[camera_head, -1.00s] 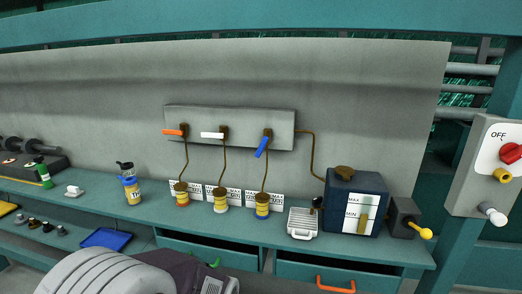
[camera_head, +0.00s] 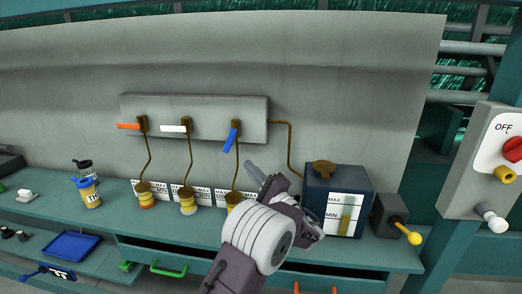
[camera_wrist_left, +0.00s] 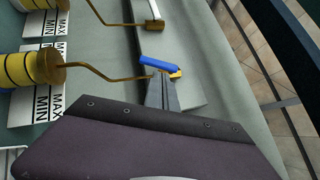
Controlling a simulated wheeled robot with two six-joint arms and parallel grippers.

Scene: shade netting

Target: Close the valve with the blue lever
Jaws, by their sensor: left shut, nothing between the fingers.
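The blue lever (camera_head: 231,139) hangs steeply down and slightly left from its brass valve on the grey wall panel (camera_head: 258,108). It is the rightmost of three levers. My left gripper (camera_head: 254,173) is shut and empty, below and a little right of the blue lever in the head view. In the left wrist view the shut fingertips (camera_wrist_left: 161,80) appear close to the blue lever (camera_wrist_left: 158,63) and overlap the area by its valve. I cannot tell whether they touch it. My right gripper is not in view.
The orange lever (camera_head: 129,126) and white lever (camera_head: 173,128) lie horizontal to the left. Brown pipes run down to yellow-banded cups (camera_head: 188,206) on the bench. A dark blue tank (camera_head: 318,184) stands right of my gripper. A switch box (camera_head: 486,165) is at far right.

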